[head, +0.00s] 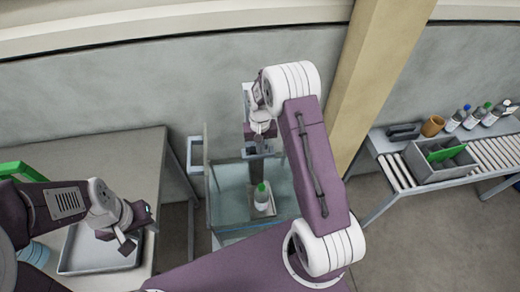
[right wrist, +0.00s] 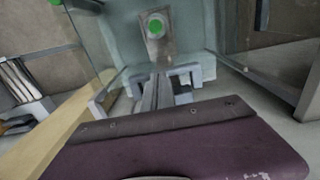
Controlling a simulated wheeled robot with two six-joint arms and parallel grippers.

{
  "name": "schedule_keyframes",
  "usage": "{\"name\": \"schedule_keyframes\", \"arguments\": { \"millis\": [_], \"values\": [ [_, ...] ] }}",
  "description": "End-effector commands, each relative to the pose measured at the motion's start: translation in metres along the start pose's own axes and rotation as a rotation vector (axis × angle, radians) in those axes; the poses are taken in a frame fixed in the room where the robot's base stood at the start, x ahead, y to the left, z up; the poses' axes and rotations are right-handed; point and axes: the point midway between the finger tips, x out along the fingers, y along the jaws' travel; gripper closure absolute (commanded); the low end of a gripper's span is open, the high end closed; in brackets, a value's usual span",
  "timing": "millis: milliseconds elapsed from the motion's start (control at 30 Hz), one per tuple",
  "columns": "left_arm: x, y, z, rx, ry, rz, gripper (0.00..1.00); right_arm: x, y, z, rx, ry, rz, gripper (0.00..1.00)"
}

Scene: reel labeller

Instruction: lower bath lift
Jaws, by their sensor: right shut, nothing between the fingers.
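The clear-walled bath (head: 222,205) stands in the middle of the head view. Inside it, the lift's plate (head: 264,212) carries a white bottle with a green cap (head: 262,197). The right wrist view also shows the bottle's green cap (right wrist: 155,27) on the grey plate (right wrist: 157,50). My right gripper (head: 262,151) is over the back of the bath, beside the lift's upright, shut and empty. Whether it touches the lift is unclear. My left gripper (head: 128,244) is above a grey tray, away from the bath; its jaw opening is too small to judge.
The grey tray (head: 75,262) lies on the left table (head: 140,150). A green frame (head: 18,170) is at far left. At right, a roller bench holds a divided bin (head: 425,172) and several bottles (head: 470,118). A beige post (head: 385,70) stands behind my right arm.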

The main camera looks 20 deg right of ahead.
Motion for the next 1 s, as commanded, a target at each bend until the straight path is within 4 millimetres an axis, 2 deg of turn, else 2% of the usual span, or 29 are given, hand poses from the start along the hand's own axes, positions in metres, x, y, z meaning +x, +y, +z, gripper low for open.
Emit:
{"name": "schedule_keyframes", "arguments": {
  "millis": [200,567,667,867,1000],
  "values": [
    [-0.004,0.0,0.0,0.0,0.0,0.0,0.64,0.015,0.0,0.0,0.0,0.0,0.0,1.0],
    [-0.002,0.0,0.0,0.0,0.0,0.0,0.64,0.019,0.0,0.0,0.0,0.001,0.0,1.0],
    [0.007,0.0,0.001,0.0,0.0,0.0,0.64,0.031,0.0,0.0,0.0,0.0,0.0,1.0],
    [0.033,-0.001,0.003,0.0,0.0,0.0,0.64,0.071,0.0,0.0,0.0,-0.002,0.0,1.0],
    [0.034,-0.001,0.004,0.0,0.0,0.0,0.64,0.076,0.0,0.0,0.0,-0.001,0.0,1.0]
  ]
}}
